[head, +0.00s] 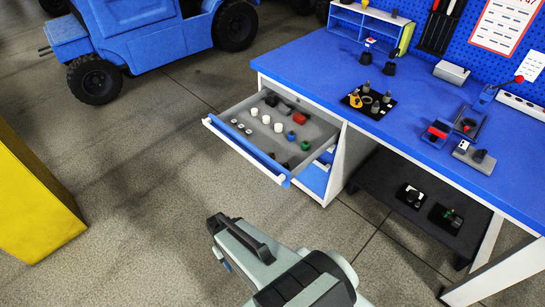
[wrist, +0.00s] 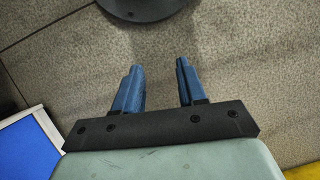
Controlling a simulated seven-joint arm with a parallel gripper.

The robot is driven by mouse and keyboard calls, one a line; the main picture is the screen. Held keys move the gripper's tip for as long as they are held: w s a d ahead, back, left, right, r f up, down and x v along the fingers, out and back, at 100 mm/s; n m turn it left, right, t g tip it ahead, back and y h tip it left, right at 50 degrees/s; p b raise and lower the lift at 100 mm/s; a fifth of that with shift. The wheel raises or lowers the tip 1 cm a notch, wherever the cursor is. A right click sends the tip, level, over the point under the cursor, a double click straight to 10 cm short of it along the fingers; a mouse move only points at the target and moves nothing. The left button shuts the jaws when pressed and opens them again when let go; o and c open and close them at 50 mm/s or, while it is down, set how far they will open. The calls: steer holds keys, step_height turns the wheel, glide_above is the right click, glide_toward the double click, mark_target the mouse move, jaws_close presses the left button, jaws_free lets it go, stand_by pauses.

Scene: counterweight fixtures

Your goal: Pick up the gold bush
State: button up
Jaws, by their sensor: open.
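A small gold-yellow piece (head: 355,99), which looks like the gold bush, sits on a black tray (head: 347,104) on the blue workbench top. Grey and dark parts stand close beside it on the tray. Its exact shape is too small to tell. My gripper is at the end of the arm low in the head view, over the floor and well away from the bench top. In the wrist view my gripper (wrist: 158,85) has its two blue fingers apart with nothing between them. The gold piece is not in the wrist view.
An open drawer (head: 213,122) with several small parts juts from the workbench (head: 300,60). A lower shelf (head: 380,175) holds two small trays. A blue vehicle (head: 150,35) stands at the back left, a yellow block (head: 35,195) at left. The floor between is clear.

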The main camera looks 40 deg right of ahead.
steer(key=w+d+r+m+t, duration=0.1)
steer(key=w+d+r+t, duration=0.1)
steer(key=w+d+r, duration=0.3)
steer(key=w+d+r+m+t, duration=0.1)
steer(key=w+d+r, duration=0.25)
steer(key=w, duration=0.35)
step_height(320, 180, up, 20)
steer(key=t+h, duration=0.2)
steer(key=t, duration=0.2)
glide_above(272, 154)
steer(key=s+a, duration=0.1)
steer(key=s, duration=0.3)
steer(key=shift+m, duration=0.3)
steer(key=shift+x, duration=6.75)
steer(key=shift+a, duration=0.1)
steer(key=c, duration=0.7)
